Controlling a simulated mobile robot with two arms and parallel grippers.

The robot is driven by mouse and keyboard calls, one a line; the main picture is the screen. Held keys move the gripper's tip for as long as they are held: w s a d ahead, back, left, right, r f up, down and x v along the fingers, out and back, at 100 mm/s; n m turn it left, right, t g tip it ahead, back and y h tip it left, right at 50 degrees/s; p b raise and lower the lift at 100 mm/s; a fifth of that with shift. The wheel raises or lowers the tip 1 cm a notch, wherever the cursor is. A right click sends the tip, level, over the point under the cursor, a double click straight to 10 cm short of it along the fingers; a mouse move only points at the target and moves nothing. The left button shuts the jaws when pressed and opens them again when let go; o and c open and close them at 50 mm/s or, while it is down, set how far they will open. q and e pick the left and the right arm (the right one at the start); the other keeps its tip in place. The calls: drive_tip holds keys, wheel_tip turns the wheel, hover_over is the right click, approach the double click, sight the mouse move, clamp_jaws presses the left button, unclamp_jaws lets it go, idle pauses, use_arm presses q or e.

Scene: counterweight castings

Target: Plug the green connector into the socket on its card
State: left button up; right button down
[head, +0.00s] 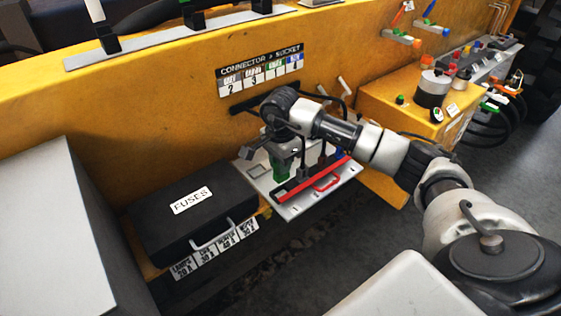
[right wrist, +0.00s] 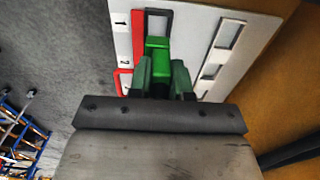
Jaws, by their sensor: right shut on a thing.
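My right gripper (head: 279,158) hangs over a white socket board (head: 292,211). In the right wrist view, its two fingers (right wrist: 163,78) are shut on the green connector (right wrist: 157,46), which points at the board. A dark-framed socket (right wrist: 158,24) lies just beyond the connector's front end. I cannot tell whether the connector touches it or enters it. The connector-to-socket card (head: 261,70) is on the yellow wall above; its green column appears to read 1. The numbers 1 and 2 show beside a red strip on the board. My left gripper is not in view.
A red bar (head: 313,180) with a red handle crosses the board. A black fuse case (head: 190,222) stands left of the board. A yellow box (head: 390,105) with a black-and-white cylinder (head: 433,90) is to the right. Other slots (right wrist: 208,70) line the board's right side.

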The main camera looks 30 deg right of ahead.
sight(281, 182)
drive_tip(key=shift+f+b, duration=1.45)
drive_tip(key=shift+f, duration=0.65)
drive_tip(key=shift+b, duration=0.4)
drive_tip(key=shift+f+b, duration=1.35)
drive_tip(key=shift+f, duration=0.15)
drive_tip(key=c, duration=1)
unclamp_jaws()
drive_tip(key=shift+r, duration=0.1)
drive_tip(key=shift+r, duration=0.1)
wheel_tip(281, 182, up, 11)
drive_tip(key=shift+f+b, duration=0.15)
drive_tip(key=shift+b, duration=0.45)
drive_tip(key=shift+s+f, duration=0.1)
drive_tip(key=shift+f, duration=0.05)
